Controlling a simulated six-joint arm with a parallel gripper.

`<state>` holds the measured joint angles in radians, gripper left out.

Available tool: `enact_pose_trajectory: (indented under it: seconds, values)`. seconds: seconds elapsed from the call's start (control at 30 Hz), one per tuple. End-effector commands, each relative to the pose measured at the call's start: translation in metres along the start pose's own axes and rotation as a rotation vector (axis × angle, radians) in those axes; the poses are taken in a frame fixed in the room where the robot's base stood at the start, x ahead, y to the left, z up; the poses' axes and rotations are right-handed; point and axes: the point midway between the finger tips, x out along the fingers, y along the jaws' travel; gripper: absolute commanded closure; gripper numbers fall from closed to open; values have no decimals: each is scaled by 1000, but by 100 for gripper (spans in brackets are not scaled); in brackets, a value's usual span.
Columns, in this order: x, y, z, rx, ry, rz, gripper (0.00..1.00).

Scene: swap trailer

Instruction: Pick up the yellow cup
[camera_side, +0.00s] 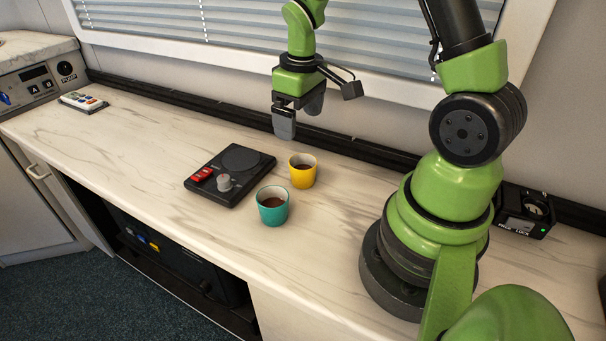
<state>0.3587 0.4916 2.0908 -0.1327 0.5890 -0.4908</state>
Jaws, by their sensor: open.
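The yellow cup (302,178) stands upright on the marble-patterned counter (340,230), with a dark brown content inside. My gripper (299,121) is above the counter, higher than the yellow cup and a little to its left in the picture. It points down, its two grey fingers are apart, and nothing shows between them. The gripper does not touch the cup.
A teal cup (273,212) with dark content stands close to the yellow cup, in front and left. A black device (241,160) with a red switch and grey knob lies left of both cups. The front counter is clear.

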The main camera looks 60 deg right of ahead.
Motion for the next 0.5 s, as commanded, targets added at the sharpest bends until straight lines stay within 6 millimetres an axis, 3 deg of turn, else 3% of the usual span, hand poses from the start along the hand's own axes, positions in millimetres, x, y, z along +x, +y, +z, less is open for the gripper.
enact_pose_trajectory:
  seconds: [0.03,0.5]
  values:
    - [11,4,1,-9,-24,-4,9]
    - [71,9,6,-35,-54,-10,9]
